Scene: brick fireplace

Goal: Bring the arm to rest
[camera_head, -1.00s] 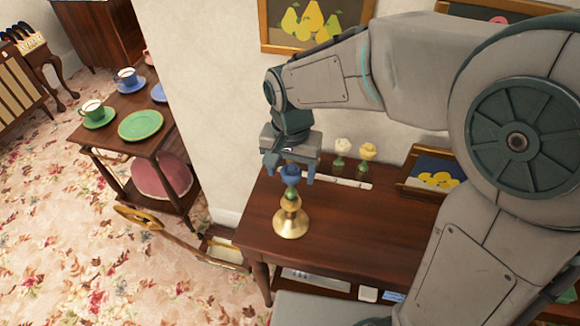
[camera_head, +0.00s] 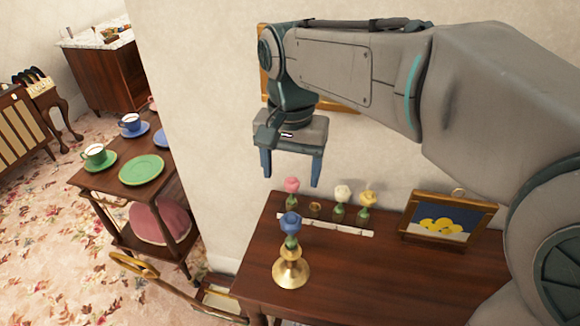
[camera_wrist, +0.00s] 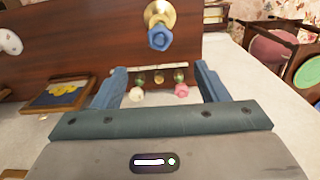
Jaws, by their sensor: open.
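My gripper (camera_head: 291,172) is open and empty in the head view, raised in front of the wall above the wooden table (camera_head: 400,275). Its two blue fingers point down and stand apart. A blue flower (camera_head: 290,224) stands upright in a brass holder (camera_head: 291,270) on the table, below the gripper and apart from it. In the wrist view my gripper (camera_wrist: 166,84) shows its spread fingers, with the blue flower (camera_wrist: 160,38) beyond them.
A pink flower (camera_head: 291,186), a white flower (camera_head: 343,193) and a yellow flower (camera_head: 367,194) stand in a row at the table's back. A framed pear picture (camera_head: 447,218) stands right of them. A side table with a green plate (camera_head: 142,168) is at left.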

